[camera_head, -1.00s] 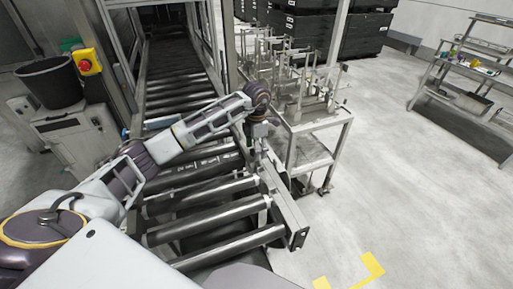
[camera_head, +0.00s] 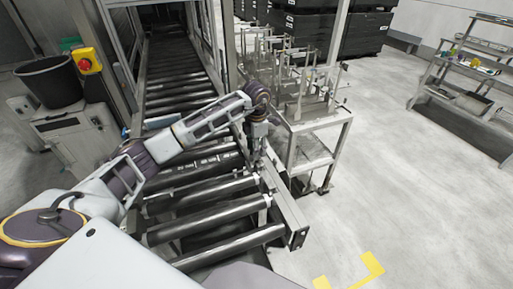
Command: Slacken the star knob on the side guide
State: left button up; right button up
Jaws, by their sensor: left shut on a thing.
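My left arm comes in from the left and reaches over the roller conveyor. The side guide is not clear apart from the rail. My right gripper is not in view.
The roller conveyor (camera_head: 209,220) runs back into the washer frame. A metal rack cart (camera_head: 318,125) stands close to the right of my gripper. A black bucket (camera_head: 50,82) and a red emergency stop (camera_head: 86,64) are at the left.

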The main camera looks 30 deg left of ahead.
pick_arm(q)
jog(key=shift+n, duration=0.3)
jog(key=n, duration=0.3)
jog(key=shift+a+n+b, duration=0.1)
jog(key=shift+n+b, duration=0.2)
jog(key=n, duration=0.4)
jog(key=shift+a, duration=0.1)
jog(key=n, duration=0.4)
jog(key=shift+n, duration=0.4)
jog(key=shift+a+n, duration=0.1)
jog(key=shift+n, duration=1.8)
jog(key=o, duration=1)
